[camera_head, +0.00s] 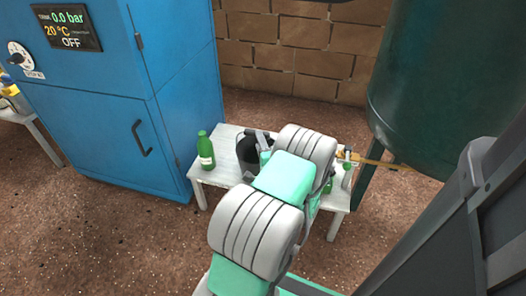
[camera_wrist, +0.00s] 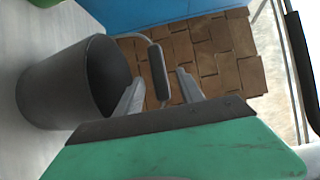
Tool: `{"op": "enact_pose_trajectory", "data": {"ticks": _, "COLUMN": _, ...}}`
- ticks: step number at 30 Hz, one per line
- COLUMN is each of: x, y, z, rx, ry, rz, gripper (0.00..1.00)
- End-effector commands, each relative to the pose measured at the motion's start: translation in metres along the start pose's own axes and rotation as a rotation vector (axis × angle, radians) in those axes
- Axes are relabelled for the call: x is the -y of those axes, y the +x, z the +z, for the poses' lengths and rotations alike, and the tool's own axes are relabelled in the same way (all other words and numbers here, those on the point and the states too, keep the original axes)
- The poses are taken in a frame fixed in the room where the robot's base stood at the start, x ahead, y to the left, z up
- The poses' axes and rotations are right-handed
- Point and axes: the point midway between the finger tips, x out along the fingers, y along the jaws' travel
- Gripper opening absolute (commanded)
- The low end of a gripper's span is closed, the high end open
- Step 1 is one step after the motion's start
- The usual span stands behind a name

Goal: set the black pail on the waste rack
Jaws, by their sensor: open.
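The black pail (camera_head: 246,151) stands on a white slatted table (camera_head: 226,177), partly hidden by my arm. In the wrist view the dark grey-black pail (camera_wrist: 52,88) fills the left side, its open mouth facing right. Its wire handle sticks out from the rim and carries a dark grip (camera_wrist: 158,72). My gripper (camera_wrist: 159,80) is open, with one finger on each side of this grip. In the head view my gripper (camera_head: 264,146) is beside the pail, mostly hidden by the arm. I cannot tell which thing is the waste rack.
A green bottle (camera_head: 206,150) stands left of the pail. Small bottles (camera_head: 347,168) stand at the table's right end. A blue cabinet (camera_head: 110,110) is at the left and a dark green tank (camera_head: 445,80) at the right. Open brown floor (camera_head: 110,235) lies in front.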

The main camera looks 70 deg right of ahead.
Motion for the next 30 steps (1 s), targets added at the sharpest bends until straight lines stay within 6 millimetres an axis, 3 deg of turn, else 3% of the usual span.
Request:
{"op": "enact_pose_trajectory", "data": {"ticks": 1, "x": 0.001, "y": -0.016, "z": -0.002, "rx": -0.007, "ry": 0.005, "rz": 0.001, "gripper": 0.45}}
{"op": "enact_pose_trajectory", "data": {"ticks": 9, "x": 0.0, "y": -0.054, "z": -0.001, "rx": -0.003, "ry": -0.003, "rz": -0.004, "gripper": 0.45}}
{"op": "enact_pose_trajectory", "data": {"ticks": 15, "x": 0.0, "y": -0.068, "z": 0.0, "rx": -0.001, "ry": 0.0, "rz": -0.002, "gripper": 0.45}}
{"op": "enact_pose_trajectory", "data": {"ticks": 20, "x": 0.002, "y": -0.066, "z": 0.01, "rx": 0.029, "ry": -0.016, "rz": 0.004, "gripper": 0.45}}
{"op": "enact_pose_trajectory", "data": {"ticks": 23, "x": 0.005, "y": -0.05, "z": 0.06, "rx": 0.179, "ry": -0.103, "rz": 0.041, "gripper": 0.45}}
{"op": "enact_pose_trajectory", "data": {"ticks": 26, "x": 0.007, "y": -0.04, "z": 0.16, "rx": 0.478, "ry": -0.289, "rz": 0.111, "gripper": 0.45}}
{"op": "enact_pose_trajectory", "data": {"ticks": 27, "x": 0.005, "y": -0.045, "z": 0.208, "rx": 0.625, "ry": -0.39, "rz": 0.145, "gripper": 0.45}}
{"op": "enact_pose_trajectory", "data": {"ticks": 29, "x": 0.001, "y": -0.065, "z": 0.275, "rx": 0.841, "ry": -0.556, "rz": 0.194, "gripper": 0.45}}
{"op": "enact_pose_trajectory", "data": {"ticks": 30, "x": -0.002, "y": -0.085, "z": 0.311, "rx": 0.971, "ry": -0.665, "rz": 0.224, "gripper": 0.45}}
